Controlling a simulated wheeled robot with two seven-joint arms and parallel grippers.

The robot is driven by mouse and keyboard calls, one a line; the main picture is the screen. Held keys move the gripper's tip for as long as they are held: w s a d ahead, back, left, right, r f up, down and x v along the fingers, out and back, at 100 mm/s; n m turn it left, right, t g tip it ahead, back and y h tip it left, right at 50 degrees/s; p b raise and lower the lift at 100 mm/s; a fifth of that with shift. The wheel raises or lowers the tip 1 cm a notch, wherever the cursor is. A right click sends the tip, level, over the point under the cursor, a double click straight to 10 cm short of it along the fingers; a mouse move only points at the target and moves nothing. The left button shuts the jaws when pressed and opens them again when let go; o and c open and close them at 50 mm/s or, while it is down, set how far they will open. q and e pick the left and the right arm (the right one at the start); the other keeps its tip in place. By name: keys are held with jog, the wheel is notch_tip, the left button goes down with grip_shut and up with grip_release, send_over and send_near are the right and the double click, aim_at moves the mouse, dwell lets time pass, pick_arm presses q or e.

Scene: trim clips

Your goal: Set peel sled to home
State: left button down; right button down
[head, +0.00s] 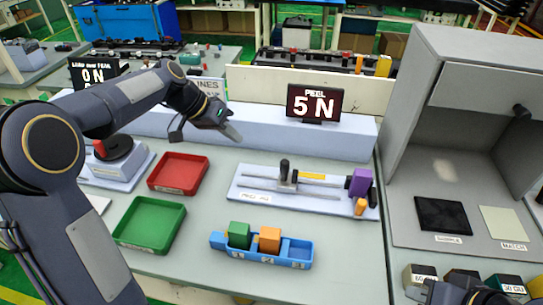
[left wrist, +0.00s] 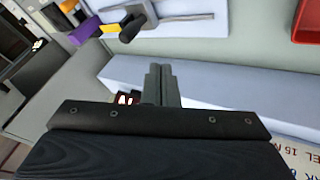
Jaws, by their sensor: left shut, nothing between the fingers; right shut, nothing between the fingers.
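The peel sled's white board (head: 255,195) lies on the bench, with two rails along it. Its carriage with a black upright knob (head: 284,170) stands left of the middle, beside a yellow strip (head: 312,176). A purple block (head: 360,182) and an orange piece (head: 360,207) are at the right end. In the left wrist view the knob (left wrist: 132,27) lies beyond my fingers. My left gripper (head: 236,135) is shut and empty, above and left of the sled, not touching it. My right gripper (head: 465,292) shows only partly at the bottom edge, shut and empty.
A display reading "PEEL 5 N" (head: 315,103) stands on a raised ledge (head: 340,143) behind the sled. A blue tray (head: 257,262) with coloured blocks is in front. Red (head: 160,190) and green (head: 125,241) trays lie left. A grey booth (head: 400,190) stands right.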

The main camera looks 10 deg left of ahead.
pick_arm(q)
jog(key=shift+f, duration=0.1)
jog(key=w+d+f+p, duration=0.1)
jog(key=d+f+p, duration=0.1)
jog(key=d+f, duration=0.5)
jog(key=shift+w+d+f+p, duration=0.2)
jog(key=shift+d+f+p, duration=0.2)
jog(key=shift+d, duration=0.75)
jog(key=d+b, duration=0.1)
jog(key=d, duration=1.1)
jog(key=shift+d, duration=0.35)
jog(key=shift+a, duration=0.1)
